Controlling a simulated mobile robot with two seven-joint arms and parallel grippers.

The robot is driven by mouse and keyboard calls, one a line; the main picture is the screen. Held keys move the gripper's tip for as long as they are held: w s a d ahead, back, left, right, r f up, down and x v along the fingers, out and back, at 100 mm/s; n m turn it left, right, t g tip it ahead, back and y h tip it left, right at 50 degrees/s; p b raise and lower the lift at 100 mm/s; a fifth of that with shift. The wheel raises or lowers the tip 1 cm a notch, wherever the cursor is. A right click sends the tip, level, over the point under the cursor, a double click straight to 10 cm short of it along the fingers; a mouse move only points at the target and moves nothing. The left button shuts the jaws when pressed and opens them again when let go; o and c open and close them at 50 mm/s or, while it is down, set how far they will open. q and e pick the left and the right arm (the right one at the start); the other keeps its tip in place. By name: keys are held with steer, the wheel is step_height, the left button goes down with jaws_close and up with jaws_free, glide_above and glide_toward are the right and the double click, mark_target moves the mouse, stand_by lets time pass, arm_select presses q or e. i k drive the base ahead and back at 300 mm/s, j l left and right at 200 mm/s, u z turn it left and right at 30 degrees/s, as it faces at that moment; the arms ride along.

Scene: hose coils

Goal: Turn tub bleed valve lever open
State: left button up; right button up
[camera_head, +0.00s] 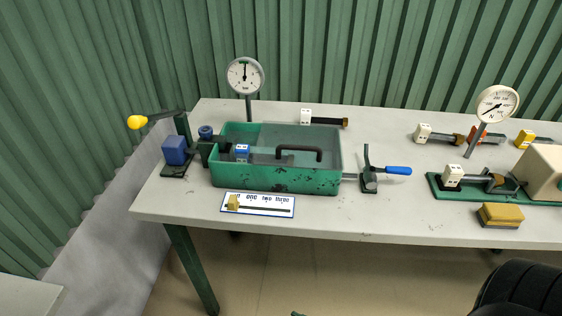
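The green tub (275,180) stands on the left half of the table, with a dark curved handle (318,150) and a small blue block (242,152) within its outline. At the tub's right side, a small dark valve body (369,182) carries a lever with a blue grip (398,170). The blue grip points right, away from the tub and roughly level. A thin grey upright piece rises from the same body. Neither of my grippers is in view, and nothing touches the lever.
A yellow-knobbed lever (138,122) and blue block (174,150) stand left of the tub. A round gauge (245,75) rises behind it. A label strip (258,205) lies in front. Another gauge (497,103), green base and yellow block (501,214) are right. Table (400,215) around the lever is clear.

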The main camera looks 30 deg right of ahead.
mark_target(399, 170)
steer(key=z, duration=1.75)
